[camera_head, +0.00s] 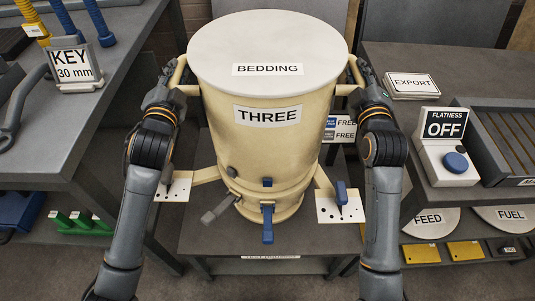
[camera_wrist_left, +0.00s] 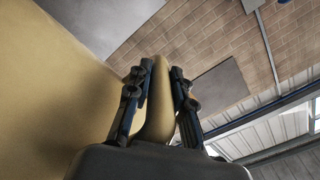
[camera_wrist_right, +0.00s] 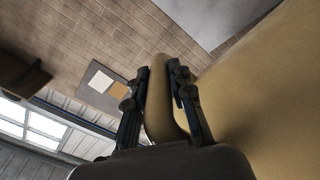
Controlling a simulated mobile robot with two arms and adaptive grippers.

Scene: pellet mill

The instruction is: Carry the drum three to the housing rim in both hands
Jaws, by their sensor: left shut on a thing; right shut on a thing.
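Drum three (camera_head: 222,133) is a large cream drum with a pale lid (camera_head: 265,40), labelled BEDDING and THREE. It stands upright in the middle of the head view. My left gripper (camera_head: 172,82) is shut on its left handle, which shows between the fingers in the left wrist view (camera_wrist_left: 160,110). My right gripper (camera_head: 362,80) is shut on its right handle, seen in the right wrist view (camera_wrist_right: 158,110). Under the drum is a cream housing (camera_head: 285,205) with blue and grey levers. The drum hides its rim, and I cannot tell whether they touch.
Plates with holes (camera_head: 340,207) flank the housing on a grey stand (camera_head: 205,235). A bench (camera_head: 60,135) with the KEY 30 mm sign is at left. A right-hand bench (camera_head: 490,200) carries the FLATNESS OFF box (camera_head: 445,150) and a slatted tray (camera_head: 510,140).

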